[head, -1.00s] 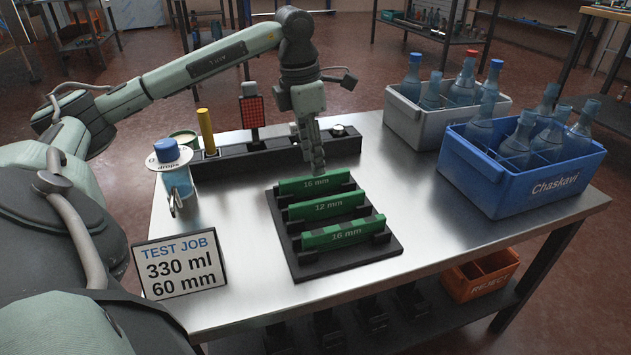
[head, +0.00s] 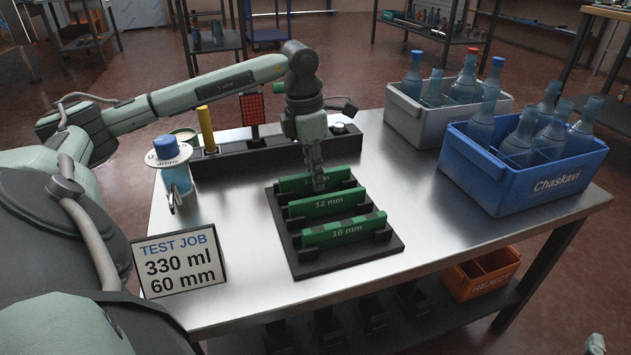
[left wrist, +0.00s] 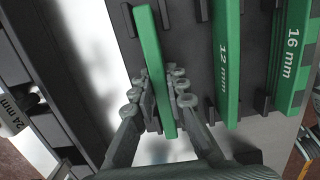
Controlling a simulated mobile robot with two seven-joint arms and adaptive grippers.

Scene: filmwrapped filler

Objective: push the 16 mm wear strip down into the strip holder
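The strip holder (head: 350,263) is a dark plate on the table, with three green strips standing in a row between black posts. The front strip (head: 345,231) reads 16 mm and the middle strip (head: 325,204) reads 12 mm; both show in the left wrist view. My left gripper (head: 318,187) is low over the back strip (head: 343,176), whose label it covers. In the left wrist view, the fingers of my left gripper (left wrist: 160,85) stand on both sides of this strip (left wrist: 150,40), close against it. How deep it sits is unclear. My right gripper is not in view.
A black rack (head: 235,161) with a yellow post stands behind the holder. A blue-capped bottle (head: 176,175) and a job sign (head: 181,262) stand on the left. A grey crate (head: 415,118) and a blue crate (head: 535,185) hold bottles on the right. Table between is clear.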

